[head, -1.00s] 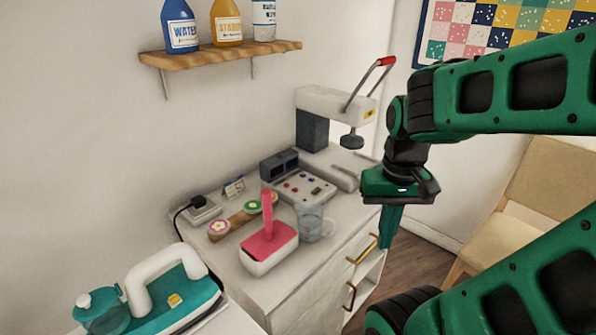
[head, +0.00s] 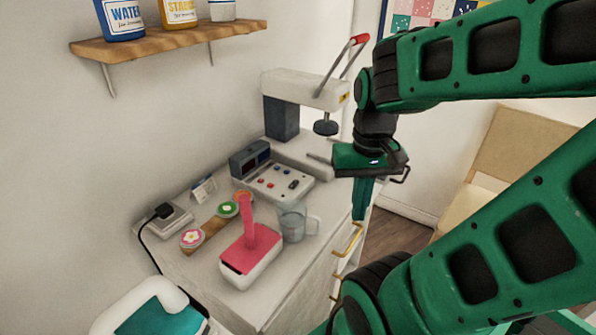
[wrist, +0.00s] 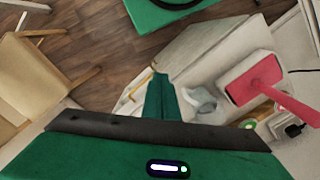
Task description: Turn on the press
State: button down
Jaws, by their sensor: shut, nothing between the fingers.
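The white press (head: 305,90) stands at the far end of the white cabinet, with a red-tipped lever (head: 358,40) raised and a dark round head (head: 326,126) above its base. In front of it is a control box (head: 272,178) with a dark display and several red, blue and dark buttons or switches. My gripper (head: 361,212) is shut and empty, pointing down, to the right of the control box near the cabinet's right edge. In the wrist view its green fingers (wrist: 160,98) are together; the press does not show there.
A clear jug (head: 292,224) and a pink-topped white box with a pink upright handle (head: 250,255) stand in front of the control box. They also show in the wrist view. A small plugged-in unit (head: 166,219) lies left. A shelf with bottles (head: 170,40) hangs above. Gold-handled drawers (head: 347,245) face right.

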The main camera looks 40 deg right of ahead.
jog(key=shift+s+d, duration=0.2)
jog(key=shift+d, duration=0.2)
jog(key=w+r+m+h, duration=0.1)
jog(key=w+m, duration=0.3)
jog(key=w, duration=1)
jog(key=w+d+r+m, duration=0.1)
jog(key=w+r+m, duration=0.2)
jog(key=w, duration=1.1)
jog(key=shift+r+m+t+h, duration=0.4)
jog(key=shift+r, duration=0.05)
jog(key=shift+d, duration=0.15)
